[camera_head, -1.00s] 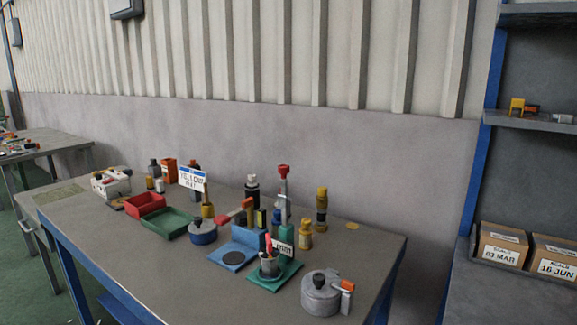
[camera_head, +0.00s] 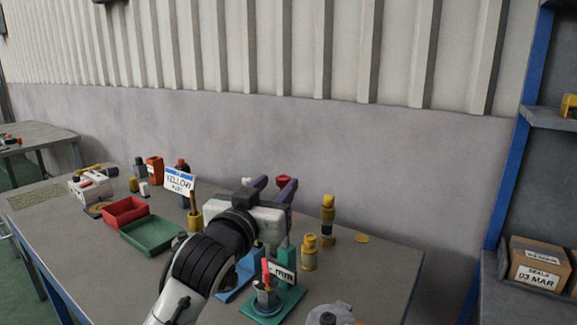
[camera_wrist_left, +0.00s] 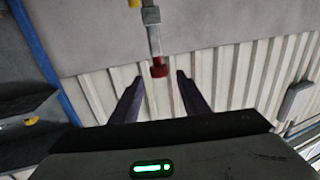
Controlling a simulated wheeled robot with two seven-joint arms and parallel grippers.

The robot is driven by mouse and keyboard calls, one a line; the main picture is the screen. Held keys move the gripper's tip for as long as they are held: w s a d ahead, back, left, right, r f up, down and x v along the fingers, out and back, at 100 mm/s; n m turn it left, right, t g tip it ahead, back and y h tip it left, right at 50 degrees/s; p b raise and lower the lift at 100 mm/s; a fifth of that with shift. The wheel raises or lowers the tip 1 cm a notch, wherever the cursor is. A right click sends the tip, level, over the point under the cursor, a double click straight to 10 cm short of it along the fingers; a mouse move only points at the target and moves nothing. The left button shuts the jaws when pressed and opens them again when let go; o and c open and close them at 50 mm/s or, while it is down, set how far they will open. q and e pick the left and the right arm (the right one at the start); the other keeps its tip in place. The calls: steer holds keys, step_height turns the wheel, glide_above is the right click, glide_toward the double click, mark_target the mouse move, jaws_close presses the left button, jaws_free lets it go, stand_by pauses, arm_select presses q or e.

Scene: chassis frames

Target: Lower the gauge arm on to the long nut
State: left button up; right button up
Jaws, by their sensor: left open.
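My left gripper (camera_head: 274,184) is open, reaching over the bench from the front. Its two purple fingers stand apart on either side of the gauge's red knob (camera_head: 283,180). In the left wrist view the red knob (camera_wrist_left: 159,69) on its grey rod (camera_wrist_left: 152,28) shows between the fingers; contact with either is not visible. The gauge's teal base (camera_head: 283,305) carries a sign ending in "mm" (camera_head: 281,270). A red pin (camera_head: 266,271) stands over a grey piece (camera_head: 265,294), perhaps the long nut. My wrist hides most of the post. My right gripper is out of view.
A red tray (camera_head: 125,213) and a green tray (camera_head: 150,236) lie left of my arm. Yellow stacked pieces (camera_head: 327,213) and a yellow bottle-like piece (camera_head: 309,253) stand close right. A grey round pot (camera_head: 328,314) is at the front. The bench's right end is mostly clear.

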mark_target(285, 176)
arm_select(q)
steer(key=shift+p+x, duration=0.55)
steer(key=shift+x, duration=3.9)
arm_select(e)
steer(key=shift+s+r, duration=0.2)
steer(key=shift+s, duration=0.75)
arm_select(q)
steer(key=shift+c, duration=0.3)
jaws_close()
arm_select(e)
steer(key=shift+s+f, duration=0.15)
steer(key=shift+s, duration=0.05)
